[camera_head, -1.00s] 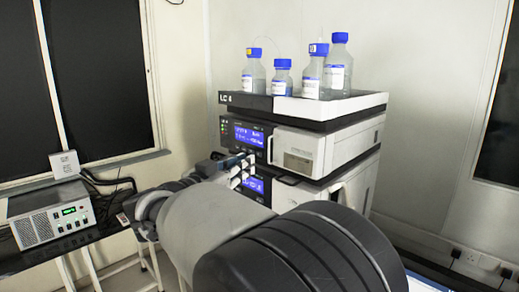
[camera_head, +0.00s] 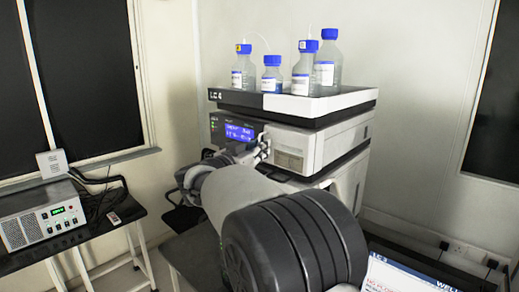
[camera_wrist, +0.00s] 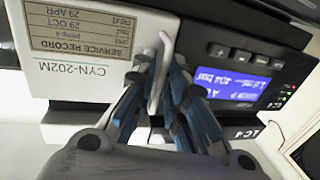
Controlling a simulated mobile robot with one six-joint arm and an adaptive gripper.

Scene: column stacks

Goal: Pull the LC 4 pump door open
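The LC 4 pump stack (camera_head: 225,98) stands at the centre of the head view, and its label reads LC 4. Its pale pump door (camera_head: 292,150) looks shut, beside the lit blue display (camera_head: 240,132). In the wrist view, which is upside down, the door (camera_wrist: 90,45) carries a service record label and a slim white upright handle (camera_wrist: 158,75). My gripper (camera_wrist: 163,70) is partly open at the door, with one finger on each side of the handle. A narrow gap seems to show between fingers and handle; firm contact cannot be made out.
Several blue-capped bottles (camera_head: 271,76) stand in the tray (camera_head: 345,98) on top of the stack. A grey boxed instrument (camera_head: 42,218) sits on a black bench at the left. A screen (camera_head: 395,278) is at the lower right. My arm hides the stack's lower part.

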